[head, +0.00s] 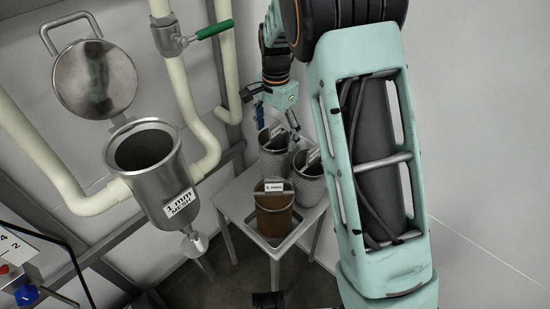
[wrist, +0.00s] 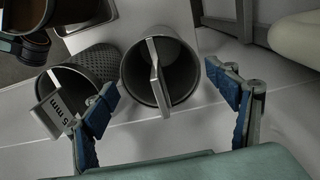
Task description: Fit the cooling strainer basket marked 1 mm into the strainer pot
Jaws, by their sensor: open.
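The strainer pot (head: 150,185) is a steel cup labelled "1 mm MESH", with its round lid (head: 93,82) swung up and its mouth open. A brown basket (head: 275,222) with a tag reading "1 mm" stands in a tray on the small table; part of a brownish basket shows at the upper left of the wrist view (wrist: 27,14). My gripper (head: 277,120) is open and empty above the far grey basket (head: 272,163). In the wrist view, that basket's crossbar and edge-on tag lie between my spread blue fingers (wrist: 166,98); its marking is unreadable.
Another grey mesh basket (head: 309,188) stands close beside these; its tag in the wrist view (wrist: 54,110) reads "5 mm", possibly partly hidden. Cream pipes (head: 181,90) and a green-handled valve (head: 214,30) run behind the pot. A control box (head: 18,255) is at lower left.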

